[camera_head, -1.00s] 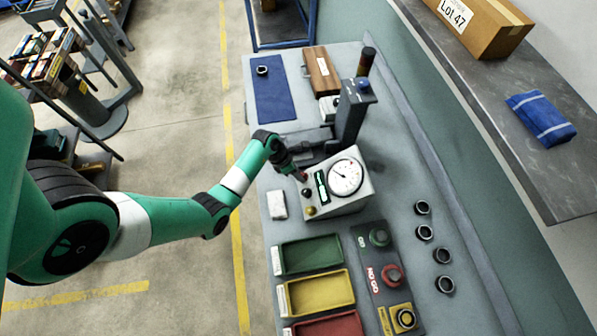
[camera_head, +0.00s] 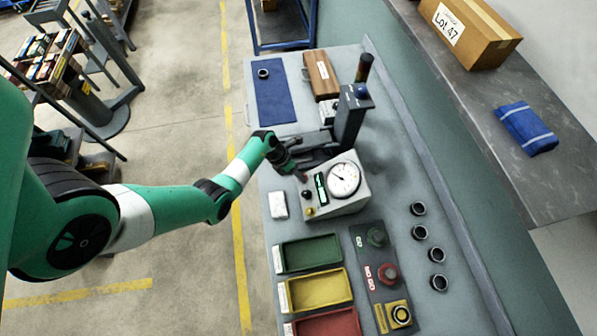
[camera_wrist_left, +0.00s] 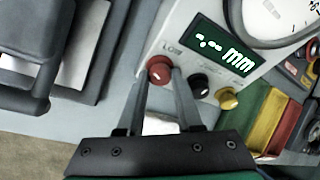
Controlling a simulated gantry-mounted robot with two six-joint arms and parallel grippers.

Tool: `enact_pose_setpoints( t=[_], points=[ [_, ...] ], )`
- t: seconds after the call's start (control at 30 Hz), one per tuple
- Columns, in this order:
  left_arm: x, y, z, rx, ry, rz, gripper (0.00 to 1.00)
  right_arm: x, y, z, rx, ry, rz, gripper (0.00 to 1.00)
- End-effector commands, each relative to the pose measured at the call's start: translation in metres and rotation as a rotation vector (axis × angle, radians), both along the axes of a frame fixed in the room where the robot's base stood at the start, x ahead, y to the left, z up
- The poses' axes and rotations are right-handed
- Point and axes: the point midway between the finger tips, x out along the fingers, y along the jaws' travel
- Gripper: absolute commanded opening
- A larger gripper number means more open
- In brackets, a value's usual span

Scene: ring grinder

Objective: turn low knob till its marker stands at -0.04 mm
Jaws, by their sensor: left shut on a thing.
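The gauge box (camera_head: 345,206) stands on the bench with a round white dial (camera_head: 344,179) and a dark display (camera_head: 321,187). In the left wrist view the low knob (camera_wrist_left: 160,70) is red and sits beside the printed word LOW. The knob's marker cannot be made out. The display (camera_wrist_left: 222,52) shows dashes and "mm". A black knob (camera_wrist_left: 200,84) and a yellow knob (camera_wrist_left: 228,98) sit beside it. My right gripper is out of view.
Green (camera_head: 308,253), yellow (camera_head: 320,289) and red (camera_head: 328,325) trays lie in front of the box. A dark measuring stand (camera_head: 350,118) rises close behind my gripper. Several rings lie to the right. A white block (camera_head: 279,205) sits left of the box.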

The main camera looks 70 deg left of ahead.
Motion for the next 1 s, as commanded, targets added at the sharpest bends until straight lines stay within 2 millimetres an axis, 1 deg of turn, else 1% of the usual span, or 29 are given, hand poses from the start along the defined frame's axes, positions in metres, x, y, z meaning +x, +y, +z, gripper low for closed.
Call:
enact_pose_setpoints(
  t=[0.17, 0.2, 0.33, 0.37, 0.6, 0.7, 0.77, 0.83, 1.0],
  points=[
    [0.000, 0.000, 0.000, 0.001, -0.001, -0.001, 0.00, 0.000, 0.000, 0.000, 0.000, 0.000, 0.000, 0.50],
    [0.000, 0.000, 0.000, 0.001, -0.001, -0.001, 0.38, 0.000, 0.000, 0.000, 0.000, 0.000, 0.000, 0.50],
    [0.000, 0.000, 0.000, 0.001, -0.001, -0.001, 0.61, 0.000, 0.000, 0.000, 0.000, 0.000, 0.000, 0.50],
    [0.000, 0.000, 0.000, 0.001, -0.001, -0.001, 0.65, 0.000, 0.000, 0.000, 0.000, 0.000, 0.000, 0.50],
    [0.000, 0.000, 0.000, 0.001, -0.001, -0.001, 0.65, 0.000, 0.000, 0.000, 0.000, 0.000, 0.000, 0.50],
    [-0.001, 0.001, 0.005, 0.002, -0.002, -0.001, 0.65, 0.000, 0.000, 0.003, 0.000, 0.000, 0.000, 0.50],
    [-0.004, 0.003, 0.012, 0.003, -0.003, 0.000, 0.65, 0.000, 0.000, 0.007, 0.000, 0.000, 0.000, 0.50],
    [-0.009, 0.005, 0.025, 0.003, -0.002, 0.001, 0.65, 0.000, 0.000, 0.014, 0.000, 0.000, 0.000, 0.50],
    [-0.025, 0.014, 0.062, 0.004, -0.003, 0.002, 0.65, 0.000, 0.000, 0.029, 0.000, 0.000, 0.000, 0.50]
  ],
)
